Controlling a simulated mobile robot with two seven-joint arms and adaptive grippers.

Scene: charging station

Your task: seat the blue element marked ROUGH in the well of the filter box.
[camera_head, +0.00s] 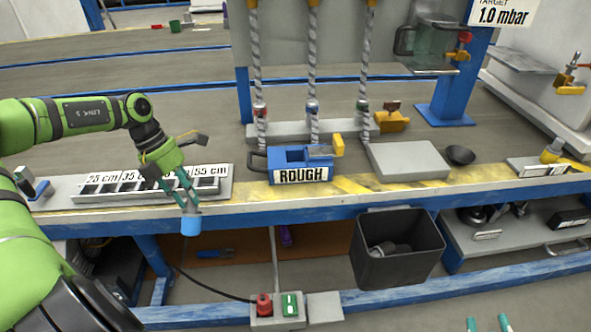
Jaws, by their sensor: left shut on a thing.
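The filter box (288,175) is blue, with a ROUGH label on its front and an open well in its top. It stands on the bench at the middle, with a yellow part at its right end. My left gripper (189,207) is shut on a small blue cylindrical element (190,225), which hangs below the fingertips. It is in front of the bench edge, left of and lower in the picture than the box. No marking is readable on the element. My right gripper (487,324) shows only two teal fingertips, apart and with nothing between them, at the bottom edge.
A slotted rack (225,190) with cm labels lies left of the box. Twisted hoses rise behind it. A grey plate (408,160) and a dark bowl (460,155) are to its right. A black bin (397,262) hangs below the bench edge. A switch box (277,310) is lower down.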

